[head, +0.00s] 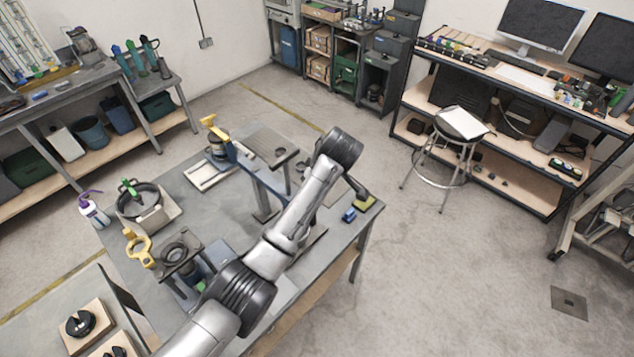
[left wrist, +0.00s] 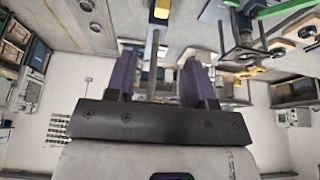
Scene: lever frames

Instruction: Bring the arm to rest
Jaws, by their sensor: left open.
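My left arm (head: 300,205) crosses the head view from the bottom, over the grey workbench (head: 190,205), to a dark joint (head: 342,148) above the bench's right part. Its gripper cannot be made out there. In the left wrist view my left gripper (left wrist: 158,72) shows two purple fingers held apart, with nothing gripped between them. A thin upright bar with a yellow end (left wrist: 161,10) shows beyond the gap; I cannot tell its distance. On the bench, a blue lever frame with a yellow handle (head: 208,121) stands toward the back. My right gripper is not in view.
The bench also holds a green-handled pot-like fixture (head: 138,202), a yellow ring handle (head: 138,248) and a small blue block (head: 349,215). A stool (head: 459,125) stands to the right. Open floor (head: 440,270) lies right of the bench.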

